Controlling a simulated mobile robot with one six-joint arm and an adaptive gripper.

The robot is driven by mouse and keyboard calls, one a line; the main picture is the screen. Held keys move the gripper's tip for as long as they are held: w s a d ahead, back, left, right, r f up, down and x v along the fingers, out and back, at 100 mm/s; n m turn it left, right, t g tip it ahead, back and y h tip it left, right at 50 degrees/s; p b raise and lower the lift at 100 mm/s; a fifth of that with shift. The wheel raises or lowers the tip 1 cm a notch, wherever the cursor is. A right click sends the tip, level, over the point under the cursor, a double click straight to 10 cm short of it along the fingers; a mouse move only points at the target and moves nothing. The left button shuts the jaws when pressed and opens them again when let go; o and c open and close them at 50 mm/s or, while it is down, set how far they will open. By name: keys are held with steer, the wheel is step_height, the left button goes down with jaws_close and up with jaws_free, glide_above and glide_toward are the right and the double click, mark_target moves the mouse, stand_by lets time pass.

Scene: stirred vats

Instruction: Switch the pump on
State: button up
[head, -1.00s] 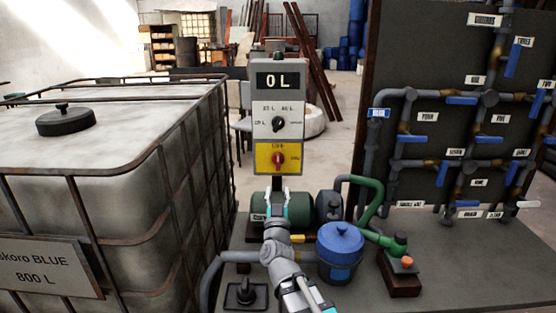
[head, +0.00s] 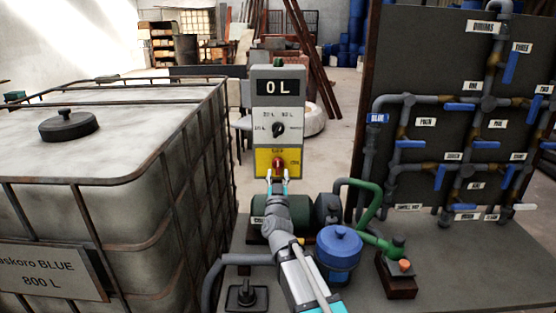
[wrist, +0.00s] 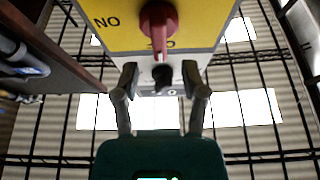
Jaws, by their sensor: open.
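The grey control box (head: 278,88) stands on a post behind the pump and shows "0 L" on its display. Its lower yellow panel (head: 262,165) carries a red rotary switch (head: 278,163). A black selector knob (head: 278,129) sits above it. In the wrist view the red switch (wrist: 158,25) is close, just beyond my fingertips, with its handle along the picture's vertical. My gripper (head: 278,182) is open just below the red switch, and its two fingers (wrist: 161,78) are apart with nothing between them. The green pump (head: 262,210) is partly hidden by my arm.
A caged white tank (head: 150,170) stands close on the left. A blue-lidded canister (head: 339,243) and a green pipe (head: 365,208) are right of my arm. A dark board with pipes and blue valves (head: 470,125) fills the right side.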

mark_target(278, 165)
steer(key=shift+p+x, duration=0.75)
steer(key=shift+x, duration=1.85)
jaws_close()
